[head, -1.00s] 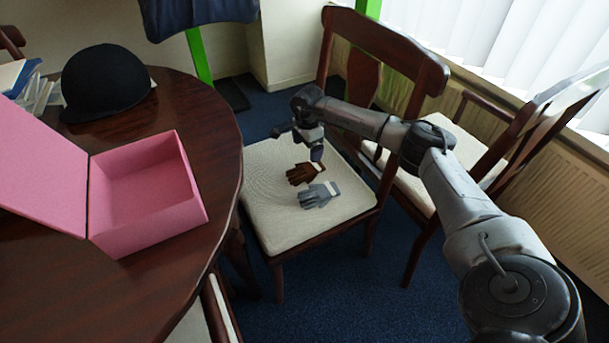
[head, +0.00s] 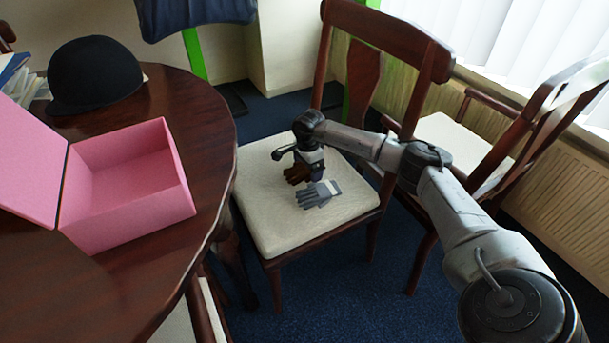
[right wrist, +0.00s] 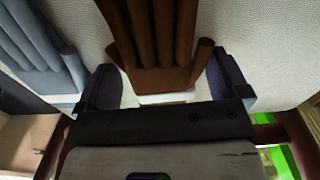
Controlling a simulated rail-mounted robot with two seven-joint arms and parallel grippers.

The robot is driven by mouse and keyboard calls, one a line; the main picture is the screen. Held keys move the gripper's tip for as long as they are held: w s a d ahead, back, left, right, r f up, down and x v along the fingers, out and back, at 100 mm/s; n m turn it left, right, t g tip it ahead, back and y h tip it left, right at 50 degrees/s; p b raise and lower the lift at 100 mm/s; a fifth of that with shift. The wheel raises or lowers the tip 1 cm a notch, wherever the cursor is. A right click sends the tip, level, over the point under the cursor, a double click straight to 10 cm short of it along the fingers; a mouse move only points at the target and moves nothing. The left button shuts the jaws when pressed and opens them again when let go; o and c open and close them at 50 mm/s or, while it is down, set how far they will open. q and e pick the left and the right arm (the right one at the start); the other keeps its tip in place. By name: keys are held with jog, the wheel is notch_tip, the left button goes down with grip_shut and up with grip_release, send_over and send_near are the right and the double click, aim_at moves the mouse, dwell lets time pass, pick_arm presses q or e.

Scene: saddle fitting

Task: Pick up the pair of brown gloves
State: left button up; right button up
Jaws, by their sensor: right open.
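The brown gloves (head: 297,174) lie on the cream chair seat (head: 260,215), partly hidden by my right gripper (head: 305,172). In the right wrist view the brown gloves (right wrist: 160,40) lie between the two dark fingertips of my right gripper (right wrist: 167,88), with a pale cuff close to the palm. The jaws are open, one finger on each side of the gloves. Whether they touch the gloves I cannot tell. My left gripper is in neither view.
Grey gloves (head: 318,194) lie on the same seat close beside the brown ones; they also show in the right wrist view (right wrist: 40,50). An open pink box (head: 125,190) and a black riding hat (head: 95,75) are on the round table (head: 205,120). The chair's backrest (head: 390,35) rises behind.

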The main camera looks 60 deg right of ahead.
jog(key=shift+r, duration=0.1)
jog(key=c, duration=1)
jog(key=shift+r, duration=0.1)
